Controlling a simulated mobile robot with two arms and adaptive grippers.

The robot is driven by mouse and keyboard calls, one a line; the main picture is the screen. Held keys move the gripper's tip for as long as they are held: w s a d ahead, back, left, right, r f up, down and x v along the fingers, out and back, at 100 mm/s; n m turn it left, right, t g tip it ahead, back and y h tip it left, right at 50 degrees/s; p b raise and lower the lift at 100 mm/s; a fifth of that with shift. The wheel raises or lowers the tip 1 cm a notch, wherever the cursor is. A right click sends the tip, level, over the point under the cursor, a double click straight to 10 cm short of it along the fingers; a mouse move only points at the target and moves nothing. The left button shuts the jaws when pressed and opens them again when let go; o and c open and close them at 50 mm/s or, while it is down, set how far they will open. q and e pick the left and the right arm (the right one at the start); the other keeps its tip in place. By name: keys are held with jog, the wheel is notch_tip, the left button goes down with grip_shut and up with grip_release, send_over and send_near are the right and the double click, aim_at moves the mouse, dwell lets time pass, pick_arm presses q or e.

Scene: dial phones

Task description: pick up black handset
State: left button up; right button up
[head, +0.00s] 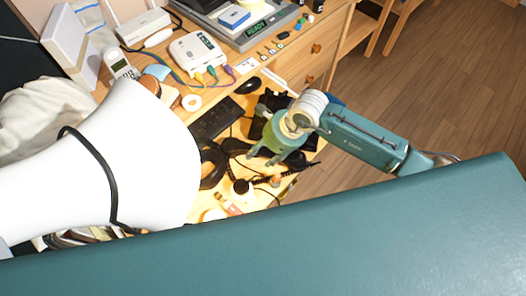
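My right gripper (261,133) reaches in from the right over the lower, brightly lit part of the desk. Its teal fingers are spread apart and I see nothing held between them. Black phone parts lie under and around it. A dark body (268,107) is partly hidden behind the fingers. A curved black piece (211,166) lies to the left of the gripper. I cannot tell for sure which black piece is the handset, as the gripper and the clutter cover parts of them. My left gripper is not in view.
A black keyboard (212,119) and mouse (247,86) lie left of and above the gripper. A large white form (130,160) blocks the left. Open floor (460,90) is at right.

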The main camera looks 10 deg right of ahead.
grip_shut()
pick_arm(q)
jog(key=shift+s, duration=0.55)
pick_arm(e)
jog(key=shift+r, duration=0.1)
jog(key=shift+r, duration=0.1)
